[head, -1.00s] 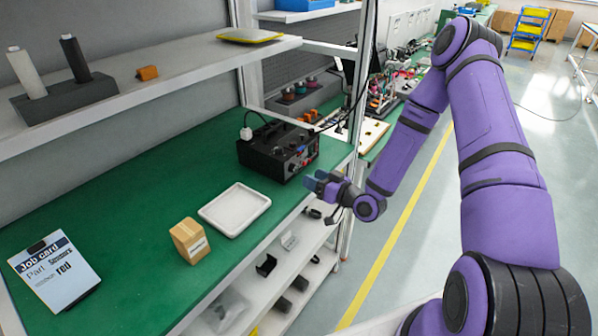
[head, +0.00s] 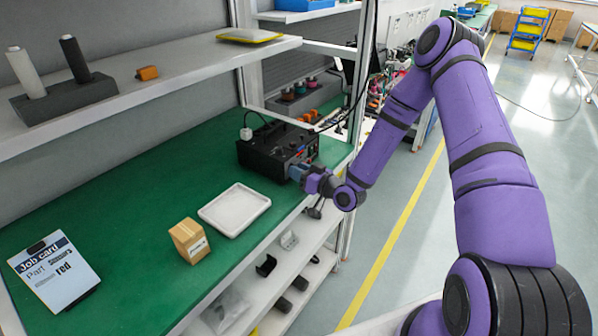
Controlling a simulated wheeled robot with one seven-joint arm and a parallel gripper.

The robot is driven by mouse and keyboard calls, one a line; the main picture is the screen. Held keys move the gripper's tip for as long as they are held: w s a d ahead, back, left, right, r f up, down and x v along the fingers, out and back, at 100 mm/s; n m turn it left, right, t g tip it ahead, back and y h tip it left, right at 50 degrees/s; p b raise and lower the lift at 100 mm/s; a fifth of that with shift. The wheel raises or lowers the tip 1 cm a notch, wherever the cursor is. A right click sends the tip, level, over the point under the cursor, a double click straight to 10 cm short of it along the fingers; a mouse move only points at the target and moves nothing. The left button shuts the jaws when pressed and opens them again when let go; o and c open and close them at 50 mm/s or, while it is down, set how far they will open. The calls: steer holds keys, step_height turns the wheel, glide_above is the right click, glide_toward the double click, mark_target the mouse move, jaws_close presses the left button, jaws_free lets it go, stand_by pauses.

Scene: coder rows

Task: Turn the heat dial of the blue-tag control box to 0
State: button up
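A black control box (head: 264,150) stands at the far right end of the green bench top, its knob face turned to the right and front. Whether the fingers are open or shut is too small to tell.
A shelf (head: 190,68) hangs above.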

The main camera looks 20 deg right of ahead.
steer(key=shift+n, duration=0.3)
steer(key=shift+n, duration=2.8)
steer(key=o, duration=0.9)
steer(key=shift+s+d, duration=0.1)
steer(key=v, duration=1)
steer(key=shift+s+d+f, duration=0.15)
steer(key=shift+s+f, duration=0.1)
steer(key=shift+c, duration=0.4)
